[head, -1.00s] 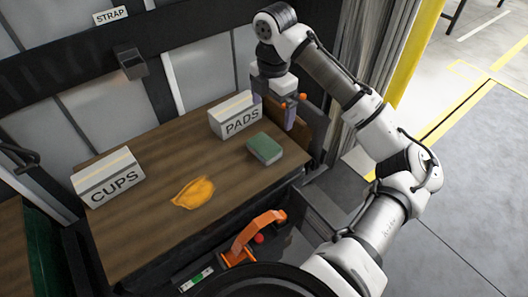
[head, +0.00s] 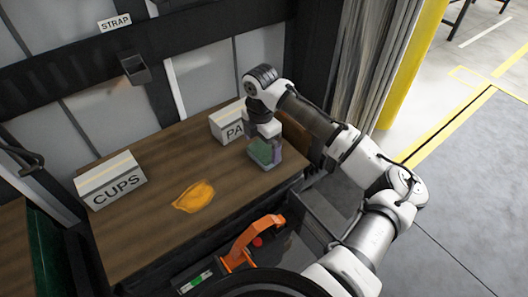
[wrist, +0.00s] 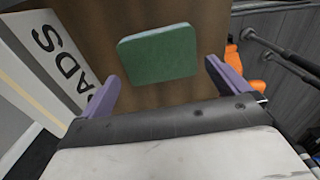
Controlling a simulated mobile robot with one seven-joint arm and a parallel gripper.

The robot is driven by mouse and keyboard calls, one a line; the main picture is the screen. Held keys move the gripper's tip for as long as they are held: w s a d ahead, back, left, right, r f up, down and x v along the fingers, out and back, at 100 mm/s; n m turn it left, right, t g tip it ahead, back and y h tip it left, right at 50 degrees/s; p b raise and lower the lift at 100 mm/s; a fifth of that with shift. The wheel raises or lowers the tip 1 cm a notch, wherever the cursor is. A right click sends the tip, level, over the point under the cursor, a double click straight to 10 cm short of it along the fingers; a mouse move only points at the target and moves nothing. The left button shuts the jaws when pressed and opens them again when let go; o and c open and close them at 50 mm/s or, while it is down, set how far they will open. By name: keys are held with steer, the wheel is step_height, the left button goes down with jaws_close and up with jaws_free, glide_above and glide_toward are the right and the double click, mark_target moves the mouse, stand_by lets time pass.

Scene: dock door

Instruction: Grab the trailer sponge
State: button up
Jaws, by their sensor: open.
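The sponge (head: 264,152) is a green block on the brown wooden surface, near its right end. It also shows in the wrist view (wrist: 158,55), flat, in front of my gripper and between the lines of its two fingers. My gripper (head: 266,158) is right over the sponge in the head view and hides part of it. In the wrist view my gripper (wrist: 162,85) is open, with its purple fingers apart and nothing between the tips. I cannot tell how high the fingers are above the surface.
The PADS box (head: 229,124) stands close beside the gripper; it also shows at the left of the wrist view (wrist: 45,65). A CUPS box (head: 110,182) and a yellow cloth (head: 194,196) lie farther left. An orange tool (head: 240,246) is below the front edge.

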mark_target(262, 152)
steer(key=shift+d+f, duration=0.1)
steer(key=shift+f, duration=1.6)
steer(key=c, duration=0.8)
steer(key=shift+r, duration=0.15)
